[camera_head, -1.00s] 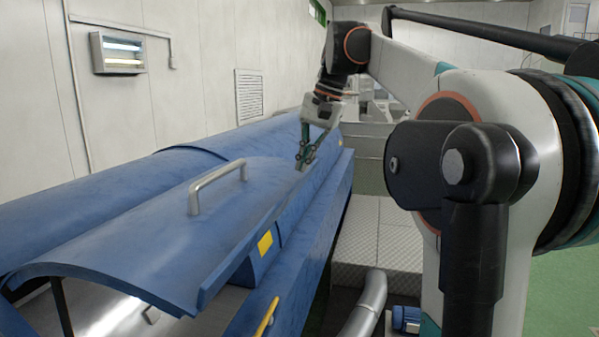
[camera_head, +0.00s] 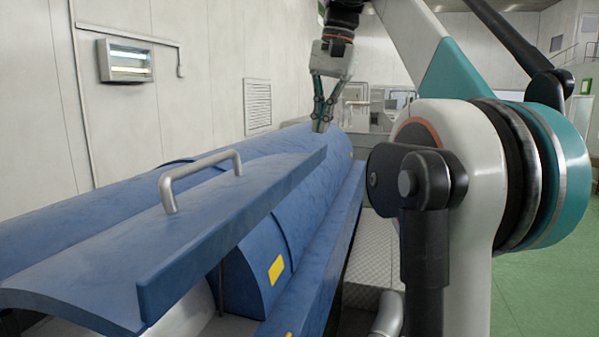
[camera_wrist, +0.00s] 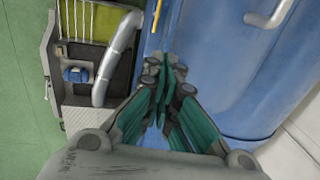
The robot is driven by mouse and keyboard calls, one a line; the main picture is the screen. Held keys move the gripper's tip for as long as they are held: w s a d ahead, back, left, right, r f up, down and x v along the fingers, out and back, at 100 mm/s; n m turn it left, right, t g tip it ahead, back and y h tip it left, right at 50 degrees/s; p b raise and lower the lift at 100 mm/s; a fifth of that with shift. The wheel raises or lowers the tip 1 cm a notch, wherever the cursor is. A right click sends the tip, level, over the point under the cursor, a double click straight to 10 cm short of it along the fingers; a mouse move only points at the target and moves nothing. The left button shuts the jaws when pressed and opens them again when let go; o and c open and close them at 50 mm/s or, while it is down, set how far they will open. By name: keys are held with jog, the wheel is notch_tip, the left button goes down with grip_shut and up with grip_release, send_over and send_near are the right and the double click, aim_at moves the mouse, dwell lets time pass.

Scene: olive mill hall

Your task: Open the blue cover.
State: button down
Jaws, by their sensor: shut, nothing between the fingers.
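The blue cover (camera_head: 235,220) is a long curved lid on a blue trough-like machine. Its near long edge is raised, with an open gap beneath it, so it stands partly open. A grey bar handle (camera_head: 200,175) sits on top of it, and the handle also shows at the top right of the wrist view (camera_wrist: 270,14). My gripper (camera_head: 321,126) is shut and empty, pointing down by the cover's far right corner. I cannot tell if it touches the cover. In the wrist view my gripper's teal fingers (camera_wrist: 165,78) are together over the blue machine.
A fixed blue section with a yellow label (camera_head: 277,268) lies beneath the raised edge. A grey pipe (camera_wrist: 118,58) and a blue motor (camera_wrist: 76,75) stand beside the machine. Green floor (camera_head: 545,285) is open at the right. A wall lamp (camera_head: 125,61) hangs at the left.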

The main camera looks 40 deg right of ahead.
aim_at(311, 172)
jog(key=f, duration=0.4)
jog(key=w+a+f, duration=0.1)
jog(key=f, duration=0.7)
jog(key=shift+w+a, duration=0.2)
jog(key=shift+a, duration=0.15)
jog(key=shift+s+f, duration=0.1)
jog(key=shift+f, duration=0.4)
jog(key=shift+f, duration=0.1)
notch_tip(311, 172, down, 7)
jog(key=s+d+t+y+b, duration=0.1)
jog(key=b, duration=0.2)
jog(key=shift+s+d+b, duration=0.15)
jog(key=shift+s+b, duration=0.2)
jog(key=shift+s, duration=0.05)
jog(key=shift+r, duration=0.25)
